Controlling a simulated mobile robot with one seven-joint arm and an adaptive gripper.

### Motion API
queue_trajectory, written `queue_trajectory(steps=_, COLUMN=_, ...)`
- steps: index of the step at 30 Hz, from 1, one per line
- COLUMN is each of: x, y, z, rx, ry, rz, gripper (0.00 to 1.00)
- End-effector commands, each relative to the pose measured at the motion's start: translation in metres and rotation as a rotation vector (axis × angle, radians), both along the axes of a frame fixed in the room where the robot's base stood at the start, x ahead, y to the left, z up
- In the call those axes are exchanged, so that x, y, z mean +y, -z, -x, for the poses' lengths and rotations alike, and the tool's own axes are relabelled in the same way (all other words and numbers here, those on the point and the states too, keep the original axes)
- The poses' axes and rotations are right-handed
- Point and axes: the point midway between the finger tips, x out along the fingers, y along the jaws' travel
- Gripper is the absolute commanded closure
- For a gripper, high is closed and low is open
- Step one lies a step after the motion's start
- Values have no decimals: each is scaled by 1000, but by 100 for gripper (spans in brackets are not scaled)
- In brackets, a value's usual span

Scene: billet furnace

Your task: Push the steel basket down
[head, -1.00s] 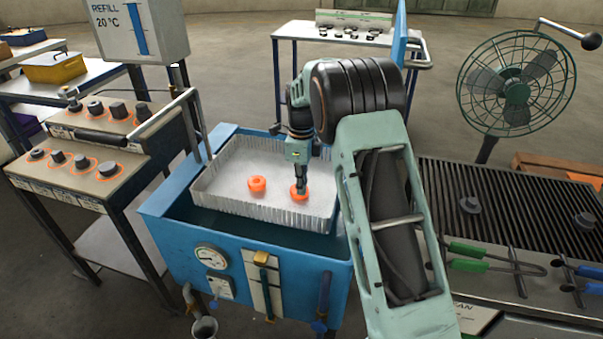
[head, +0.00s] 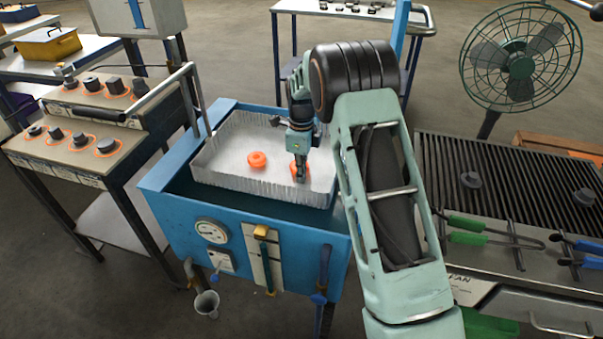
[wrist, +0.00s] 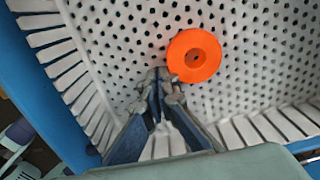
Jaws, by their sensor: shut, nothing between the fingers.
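The steel basket (head: 262,190) is a pale, perforated tray with upright slatted walls. It sits inside the blue tank (head: 165,207), its rim around the tank's rim level. Two orange ring-like pieces are in it: one (head: 257,160) left of my gripper, one (head: 297,169) partly hidden behind my fingers. My gripper (head: 304,179) points down inside the basket, near its right side. In the wrist view my shut, empty fingers (wrist: 158,88) are over the perforated floor (wrist: 120,40), just beside an orange piece (wrist: 194,55). Whether the fingertips touch the floor I cannot tell.
A control bench with black knobs (head: 105,146) stands left of the tank. A dark ribbed grate (head: 520,185) with green- and blue-handled tongs is at the right, below a green fan (head: 520,60). A gauge (head: 211,231) is on the tank front.

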Motion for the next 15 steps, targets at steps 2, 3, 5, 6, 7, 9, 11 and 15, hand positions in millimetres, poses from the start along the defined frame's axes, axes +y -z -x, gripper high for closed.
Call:
queue_trajectory(steps=2, x=0, y=21, z=2, rx=6, ry=0, rz=1, gripper=100)
queue_trajectory(steps=3, x=0, y=30, z=2, rx=7, ry=0, rz=2, gripper=100)
queue_trajectory(steps=5, x=0, y=44, z=2, rx=7, ry=0, rz=2, gripper=100)
queue_trajectory(steps=6, x=0, y=54, z=2, rx=7, ry=0, rz=2, gripper=100)
queue_trajectory(steps=7, x=0, y=62, z=3, rx=8, ry=0, rz=1, gripper=100)
queue_trajectory(steps=9, x=0, y=82, z=2, rx=7, ry=0, rz=3, gripper=100)
queue_trajectory(steps=11, x=0, y=99, z=3, rx=9, ry=-1, rz=2, gripper=100)
queue_trajectory(steps=15, x=0, y=136, z=3, rx=9, ry=0, rz=2, gripper=100)
